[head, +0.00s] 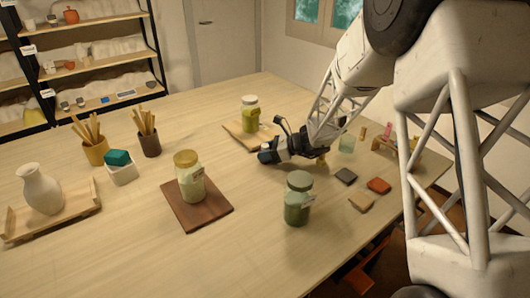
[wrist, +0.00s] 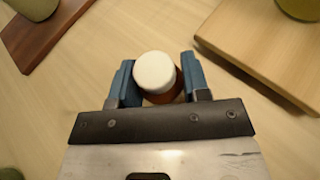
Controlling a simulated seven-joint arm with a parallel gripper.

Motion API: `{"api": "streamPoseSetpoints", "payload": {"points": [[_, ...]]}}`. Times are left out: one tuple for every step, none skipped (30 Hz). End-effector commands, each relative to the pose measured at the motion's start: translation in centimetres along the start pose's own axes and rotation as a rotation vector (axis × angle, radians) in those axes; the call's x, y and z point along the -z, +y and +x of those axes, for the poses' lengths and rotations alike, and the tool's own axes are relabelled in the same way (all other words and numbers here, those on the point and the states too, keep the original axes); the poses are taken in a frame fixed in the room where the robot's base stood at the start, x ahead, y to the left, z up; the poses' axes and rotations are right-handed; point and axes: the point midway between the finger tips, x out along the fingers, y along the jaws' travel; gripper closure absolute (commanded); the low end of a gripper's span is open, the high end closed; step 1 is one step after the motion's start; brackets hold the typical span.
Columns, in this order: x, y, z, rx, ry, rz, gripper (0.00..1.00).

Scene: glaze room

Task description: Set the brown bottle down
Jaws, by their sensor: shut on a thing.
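The brown bottle (wrist: 160,74) has a round white cap and shows from above in the wrist view, with a little of its brown body below the cap. My gripper (wrist: 159,78) has its blue fingers on both sides of it, shut on it. In the head view my gripper (head: 265,156) is low over the middle of the table, and I cannot make out the bottle clearly there. I cannot tell whether the bottle's base touches the table.
A light board (head: 236,136) with a yellow-green jar (head: 250,114) lies behind my gripper. A dark brown board (head: 178,212) with a pale jar (head: 190,178) lies front left. A green jar (head: 297,200) stands in front. Small tiles (head: 379,186) lie right. Bare table shows left of my gripper.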

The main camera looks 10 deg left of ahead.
Motion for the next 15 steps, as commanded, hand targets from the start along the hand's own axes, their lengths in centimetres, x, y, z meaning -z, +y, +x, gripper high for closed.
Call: {"api": "streamPoseSetpoints", "payload": {"points": [[0.14, 0.0, 0.06, 0.0, 0.0, 0.001, 0.81], [0.2, 0.0, 0.08, 0.0, 0.0, 0.001, 0.81], [0.16, 0.0, 0.07, 0.0, 0.0, 0.0, 0.51], [0.15, 0.0, 0.07, 0.0, 0.0, 0.0, 0.47], [0.15, 0.0, 0.07, 0.0, 0.0, 0.0, 0.42], [0.15, 0.0, 0.07, 0.0, 0.0, 0.0, 0.36], [0.15, 0.0, 0.06, 0.0, 0.0, 0.0, 0.32], [0.15, 0.0, 0.06, 0.0, 0.0, 0.0, 0.32], [0.14, 0.0, 0.06, 0.0, 0.0, 0.0, 0.32], [0.15, 0.0, 0.06, 0.0, 0.0, 0.0, 0.32], [0.15, 0.0, 0.06, 0.0, 0.0, 0.0, 0.32], [0.14, 0.0, 0.06, 0.0, 0.0, 0.0, 0.32], [0.14, 0.0, 0.06, 0.0, 0.0, 0.0, 0.32], [0.14, 0.0, 0.06, 0.0, 0.0, 0.0, 0.32], [0.12, 0.0, 0.05, 0.0, 0.0, 0.0, 0.32]]}}
